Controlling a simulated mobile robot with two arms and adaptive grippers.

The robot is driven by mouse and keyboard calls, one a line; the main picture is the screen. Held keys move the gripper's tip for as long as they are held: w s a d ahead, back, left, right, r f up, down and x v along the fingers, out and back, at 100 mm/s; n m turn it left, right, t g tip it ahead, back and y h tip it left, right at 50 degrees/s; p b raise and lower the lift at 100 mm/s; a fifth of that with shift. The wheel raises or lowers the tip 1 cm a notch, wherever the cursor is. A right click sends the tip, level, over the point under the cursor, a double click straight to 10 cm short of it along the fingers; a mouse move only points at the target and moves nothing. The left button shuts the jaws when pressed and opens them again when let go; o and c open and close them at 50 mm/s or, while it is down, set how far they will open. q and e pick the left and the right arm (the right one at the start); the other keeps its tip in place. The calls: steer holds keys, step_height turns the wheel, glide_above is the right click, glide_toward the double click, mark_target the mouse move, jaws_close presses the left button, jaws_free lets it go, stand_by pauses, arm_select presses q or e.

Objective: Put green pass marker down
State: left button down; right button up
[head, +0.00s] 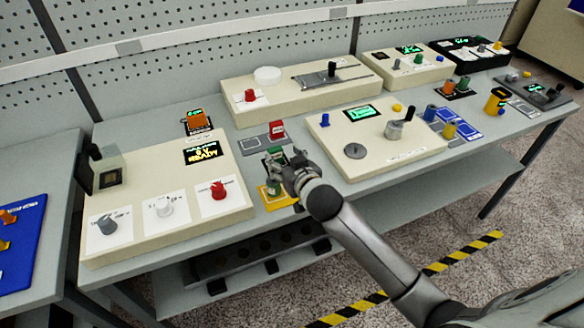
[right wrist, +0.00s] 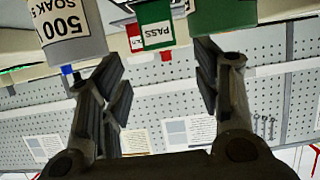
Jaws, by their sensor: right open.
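The green pass marker (right wrist: 155,24), lettered PASS, shows in the right wrist view beyond and between my fingertips. In the head view the green marker (head: 274,153) stands on the bench just behind my right gripper (head: 284,163), partly hidden by it. My right gripper is open, its fingers apart with a gap to the marker in the right wrist view (right wrist: 160,60). Whether the marker's base rests fully on its pad is hidden. My left gripper is out of view.
A red marker (head: 277,129) stands behind the green one. A green piece (head: 274,187) is by a yellow pad (head: 273,203). Cream consoles stand left (head: 130,222) and right (head: 375,171). A grey cylinder (right wrist: 70,28) and a green object (right wrist: 206,18) flank my fingers.

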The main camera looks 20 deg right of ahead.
steer(key=shift+v, duration=2.4)
